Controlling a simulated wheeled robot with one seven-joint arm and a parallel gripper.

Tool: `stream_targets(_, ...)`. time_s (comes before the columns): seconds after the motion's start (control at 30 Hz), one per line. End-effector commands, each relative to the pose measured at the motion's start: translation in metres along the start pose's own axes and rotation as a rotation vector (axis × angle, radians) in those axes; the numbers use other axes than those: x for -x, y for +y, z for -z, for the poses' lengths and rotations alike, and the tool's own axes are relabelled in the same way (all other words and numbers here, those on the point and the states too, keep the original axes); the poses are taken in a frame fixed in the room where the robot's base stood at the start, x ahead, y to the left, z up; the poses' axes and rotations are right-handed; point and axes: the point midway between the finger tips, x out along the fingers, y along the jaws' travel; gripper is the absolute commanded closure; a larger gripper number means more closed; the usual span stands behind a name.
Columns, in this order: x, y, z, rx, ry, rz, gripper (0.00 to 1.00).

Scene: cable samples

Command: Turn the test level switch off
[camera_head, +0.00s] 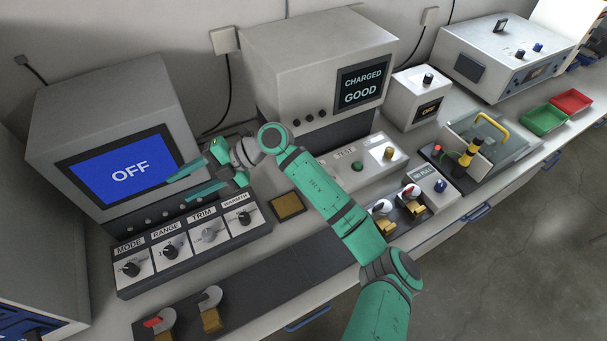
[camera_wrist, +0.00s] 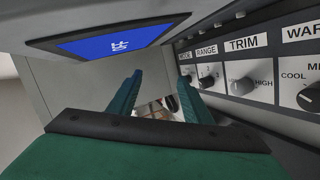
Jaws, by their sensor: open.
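My gripper (camera_head: 178,187) is open and empty in front of the left machine's blue screen (camera_head: 128,170), which reads OFF. Its two fingers also show in the wrist view (camera_wrist: 160,82), apart with nothing between them. Below and in front is a knob panel with MODE (camera_head: 131,269), RANGE (camera_head: 171,251), TRIM (camera_head: 209,235) and WARMTH (camera_head: 244,218) knobs. The fingers appear apart from the knobs. I cannot identify a switch labelled test level. A white control box (camera_head: 372,168) right of my arm has a partly hidden, unreadable label, a green button and a yellow-plated knob.
A tester (camera_head: 300,60) reading CHARGED GOOD stands behind my arm. Red-tipped levers on brass-coloured blocks stand at the front left (camera_head: 160,322) and right of my arm (camera_head: 411,192). A yellow-handled fixture (camera_head: 490,140) and green (camera_head: 543,119) and red (camera_head: 571,101) trays are farther right.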

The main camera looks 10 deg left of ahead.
Motion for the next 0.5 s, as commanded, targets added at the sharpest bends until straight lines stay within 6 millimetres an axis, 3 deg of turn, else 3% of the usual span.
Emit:
stream_targets(0.17,0.061,-0.058,-0.043,-0.062,-0.126,0.311,0.55)
stream_targets(0.27,0.108,-0.088,-0.063,-0.111,-0.208,0.479,0.55)
stream_targets(0.4,0.188,-0.125,-0.084,-0.194,-0.337,0.703,0.55)
stream_targets(0.5,0.244,-0.141,-0.091,-0.252,-0.424,0.835,0.55)
